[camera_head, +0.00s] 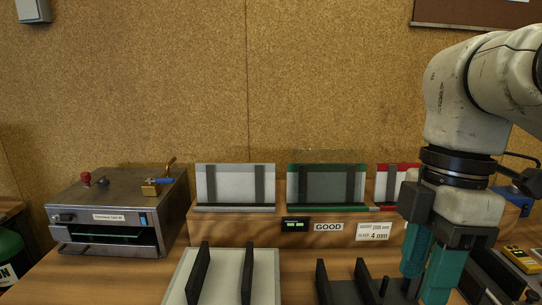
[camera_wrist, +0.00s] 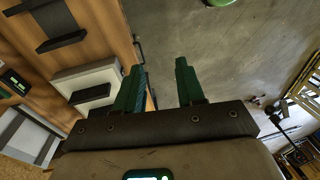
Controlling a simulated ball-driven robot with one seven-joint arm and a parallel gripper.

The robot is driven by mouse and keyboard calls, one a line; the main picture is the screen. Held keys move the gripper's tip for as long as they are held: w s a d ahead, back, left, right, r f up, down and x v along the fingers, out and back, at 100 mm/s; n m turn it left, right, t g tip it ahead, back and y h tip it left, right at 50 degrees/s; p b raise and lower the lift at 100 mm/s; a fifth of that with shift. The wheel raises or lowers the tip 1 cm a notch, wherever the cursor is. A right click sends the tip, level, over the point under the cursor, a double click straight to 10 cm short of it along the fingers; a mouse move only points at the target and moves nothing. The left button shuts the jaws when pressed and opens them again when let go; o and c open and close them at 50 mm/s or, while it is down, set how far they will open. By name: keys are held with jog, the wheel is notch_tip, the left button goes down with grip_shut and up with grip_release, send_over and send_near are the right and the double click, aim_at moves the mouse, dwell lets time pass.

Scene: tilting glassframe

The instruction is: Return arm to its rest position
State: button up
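My gripper (camera_head: 421,287) hangs at the right of the head view with its two teal fingers pointing down. In the wrist view the fingers of my gripper (camera_wrist: 159,72) stand apart with nothing between them. My arm (camera_head: 468,125) is bent and comes in from the right edge. The gripper is in front of the wooden bench and hides part of the red-edged stand (camera_head: 392,180). A clear pane (camera_head: 327,158) appears to stand in the green-edged stand (camera_head: 327,185), left of the gripper.
A metal machine (camera_head: 118,210) is at left. Black uprights (camera_head: 248,275) rise from a white base in front. Yellow device (camera_head: 520,259) at right. Open floor (camera_wrist: 230,60) shows beyond the fingers.

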jog(key=w+a+f+m+t+y, duration=0.1)
jog(key=w+a+f+t+y, duration=0.15)
jog(key=w+a+y, duration=0.3)
notch_tip(320, 180, down, 12)
jog(key=w+a+f+m+t+y, duration=0.1)
jog(key=w+a+m+t+y, duration=0.15)
jog(key=m, duration=0.45)
jog(key=s+d+f+m+t+h, duration=0.1)
jog(key=s+d+f+m, duration=0.2)
jog(key=f, duration=0.4)
jog(key=s+d+f+m+h, duration=0.2)
jog(key=s+f+m, duration=0.15)
jog(key=f, duration=0.35)
jog(key=s+d+f+m+g+h, duration=0.1)
jog(key=s+d+f+h, duration=0.1)
jog(key=s+d+f, duration=0.2)
jog(key=s+d+f+m+g+h, duration=0.1)
jog(key=s+d+f, duration=0.3)
jog(key=s, duration=0.7)
jog(key=s+d+f+m+g+h, duration=0.1)
jog(key=s+d+f+m+h, duration=0.1)
jog(key=s+f, duration=0.4)
jog(key=s+d+h, duration=0.1)
jog(key=d, duration=0.1)
jog(key=shift+s+d, duration=0.25)
jog(key=shift+d, duration=0.15)
jog(key=shift+f, duration=0.1)
